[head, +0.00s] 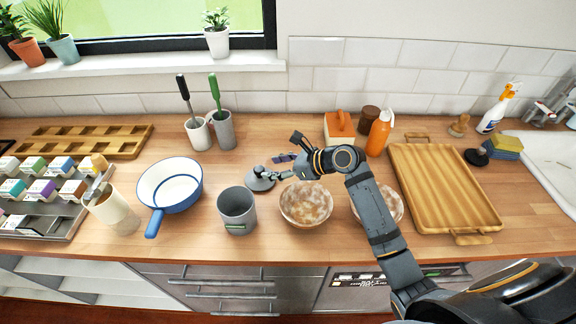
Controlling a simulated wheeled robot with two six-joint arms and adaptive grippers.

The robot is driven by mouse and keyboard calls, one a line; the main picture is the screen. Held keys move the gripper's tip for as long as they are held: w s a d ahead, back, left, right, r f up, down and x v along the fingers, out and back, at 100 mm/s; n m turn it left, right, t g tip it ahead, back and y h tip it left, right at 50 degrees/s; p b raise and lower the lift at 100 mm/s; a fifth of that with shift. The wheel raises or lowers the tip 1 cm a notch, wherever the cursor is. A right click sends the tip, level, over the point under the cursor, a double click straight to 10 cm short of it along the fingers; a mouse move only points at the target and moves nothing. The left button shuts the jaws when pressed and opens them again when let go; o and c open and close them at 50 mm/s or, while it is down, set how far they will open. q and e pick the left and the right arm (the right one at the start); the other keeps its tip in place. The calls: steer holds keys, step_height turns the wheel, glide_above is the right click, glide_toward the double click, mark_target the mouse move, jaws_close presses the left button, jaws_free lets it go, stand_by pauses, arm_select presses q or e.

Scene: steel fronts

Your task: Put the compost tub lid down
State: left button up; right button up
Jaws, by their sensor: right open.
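The compost tub (237,213) is a grey open-topped cylinder with a green label, standing upright on the counter. Its lid is a grey disc (261,184) with a knob on top. The lid appears to lie flat on the counter, just behind and to the right of the tub, apart from its opening. My right gripper (275,174) reaches in from the right and is open, with its fingertips at the knob. I cannot tell whether they touch it. My left gripper is not in view.
A blue pan (171,186) stands left of the tub and a speckled bowl (306,205) right of it. A second bowl (392,205) is partly behind my arm. A wooden tray (440,185) lies further right. Utensil holders (224,132) stand behind.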

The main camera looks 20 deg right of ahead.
steer(key=v, duration=0.7)
steer(key=shift+s, duration=0.1)
